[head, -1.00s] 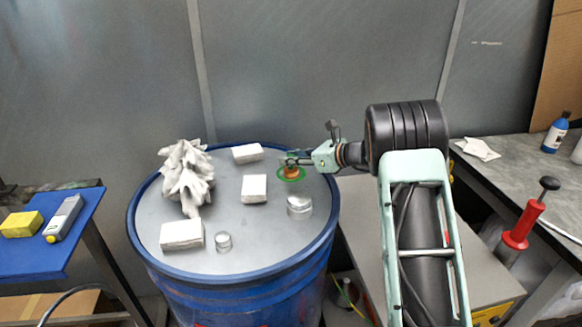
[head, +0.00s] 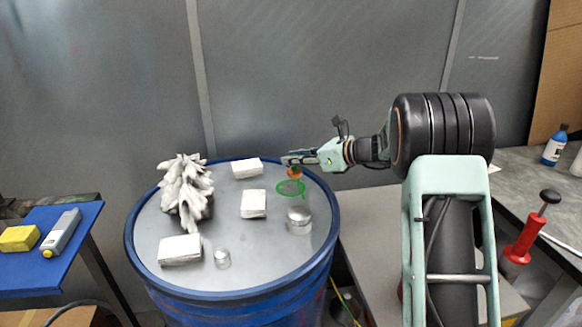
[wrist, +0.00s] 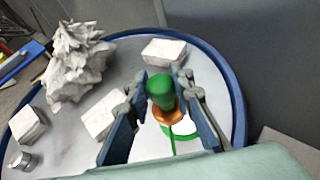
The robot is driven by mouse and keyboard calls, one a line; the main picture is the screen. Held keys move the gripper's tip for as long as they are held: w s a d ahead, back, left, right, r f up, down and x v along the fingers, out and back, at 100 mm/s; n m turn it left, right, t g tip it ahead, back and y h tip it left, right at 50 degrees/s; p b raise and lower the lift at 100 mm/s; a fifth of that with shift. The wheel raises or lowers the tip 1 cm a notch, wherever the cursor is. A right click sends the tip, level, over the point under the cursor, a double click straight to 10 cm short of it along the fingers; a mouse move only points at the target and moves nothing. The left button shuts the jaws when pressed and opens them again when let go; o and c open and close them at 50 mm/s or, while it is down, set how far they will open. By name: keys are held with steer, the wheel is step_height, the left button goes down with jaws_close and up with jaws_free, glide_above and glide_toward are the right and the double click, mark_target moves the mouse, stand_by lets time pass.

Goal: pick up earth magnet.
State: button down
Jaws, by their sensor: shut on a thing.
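The earth magnet, a green knob on a copper-coloured base (wrist: 163,100), is between my gripper's two fingers (wrist: 160,80) in the wrist view. My gripper is shut on it. In the head view its copper part (head: 294,172) shows just under my gripper (head: 292,160), above the far right part of the drum top. A green ring (head: 290,188) lies below it. In the wrist view a thin green strip (wrist: 173,142) runs from the copper part toward the ring. Whether the ring touches the drum top is hard to tell.
The blue drum (head: 331,225) also carries a crumpled white heap (head: 186,190), white blocks (head: 180,249) and two metal cylinders (head: 299,219) (head: 222,259). A blue table (head: 60,270) stands left and a grey bench (head: 530,200) right. The grey wall is close behind.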

steer(key=s+d+r, duration=0.4)
steer(key=s+r, duration=0.2)
steer(key=s, duration=0.4)
steer(key=shift+d+r+b, duration=0.15)
steer(key=shift+r+b, duration=0.1)
steer(key=shift+b, duration=0.05)
steer(key=shift+s, duration=0.1)
steer(key=shift+s, duration=0.1)
